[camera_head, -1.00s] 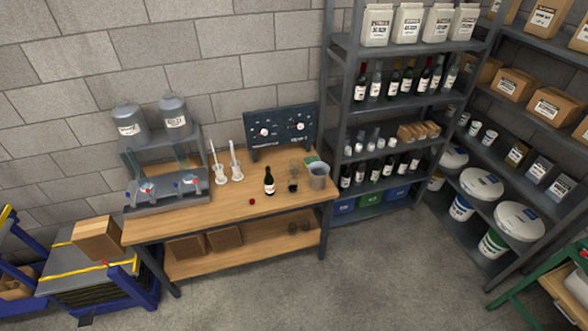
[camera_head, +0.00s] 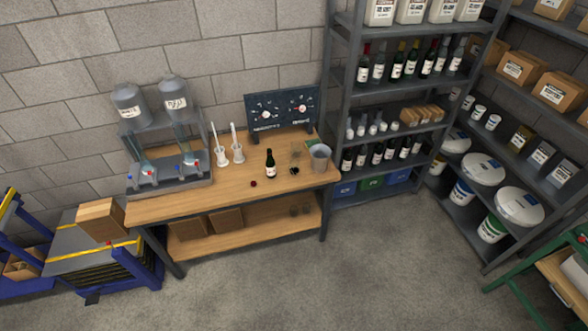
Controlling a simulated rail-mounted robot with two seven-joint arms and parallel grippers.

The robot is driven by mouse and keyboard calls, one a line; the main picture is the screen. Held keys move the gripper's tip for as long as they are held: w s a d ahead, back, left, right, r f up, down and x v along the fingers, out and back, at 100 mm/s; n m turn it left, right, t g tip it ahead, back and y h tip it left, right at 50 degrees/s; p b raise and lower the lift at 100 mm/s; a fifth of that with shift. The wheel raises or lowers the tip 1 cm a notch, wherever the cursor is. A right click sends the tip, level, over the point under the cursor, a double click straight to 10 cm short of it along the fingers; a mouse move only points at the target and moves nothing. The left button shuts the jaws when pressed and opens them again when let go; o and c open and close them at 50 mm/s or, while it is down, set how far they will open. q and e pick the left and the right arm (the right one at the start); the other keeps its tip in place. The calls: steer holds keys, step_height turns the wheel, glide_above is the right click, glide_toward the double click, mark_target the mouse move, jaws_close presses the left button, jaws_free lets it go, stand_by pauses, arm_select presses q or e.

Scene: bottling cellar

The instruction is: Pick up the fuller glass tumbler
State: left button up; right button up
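Neither of my grippers shows in the head view. On the wooden workbench (camera_head: 228,191), a small clear glass with something dark low down (camera_head: 294,171) stands between a dark bottle and a grey bucket. Faint clear glass shows just behind or above it, and I cannot tell whether that is a second glass. Two small glasses, a left one (camera_head: 293,210) and a right one (camera_head: 305,209), stand on the bench's lower shelf in shadow. Their fill levels are too small to tell.
The dark bottle (camera_head: 270,164), grey bucket (camera_head: 320,158), two white cylinders and a two-tank filling stand (camera_head: 168,175) are on the bench. A control panel (camera_head: 281,114) stands at its back. Metal shelving (camera_head: 337,105) rises to the right. The floor in front is clear.

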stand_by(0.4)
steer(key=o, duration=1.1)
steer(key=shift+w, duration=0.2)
